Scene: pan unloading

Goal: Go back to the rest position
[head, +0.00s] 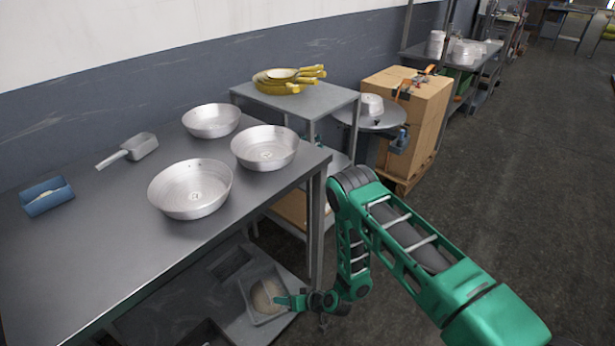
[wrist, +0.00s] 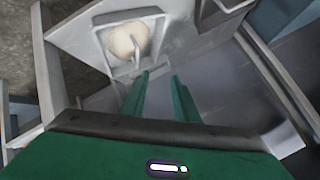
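My green arm reaches down at the right of the table in the head view. My gripper (head: 283,301) is low, beside the lower shelf and close to a grey tray (head: 249,303) with a round tan thing (head: 267,297) in it. In the wrist view my gripper (wrist: 159,76) shows two green fingers with a gap between them and nothing held. The tan thing (wrist: 128,41) in its tray lies beyond the fingertips.
Three metal pans (head: 190,188) stand on the steel table (head: 75,270) with a scoop (head: 142,146) and a blue dustpan-like thing (head: 47,196). A small side table (head: 325,98) holds yellow-handled pans (head: 287,79). A large carton (head: 425,110) stands behind. The floor at right is clear.

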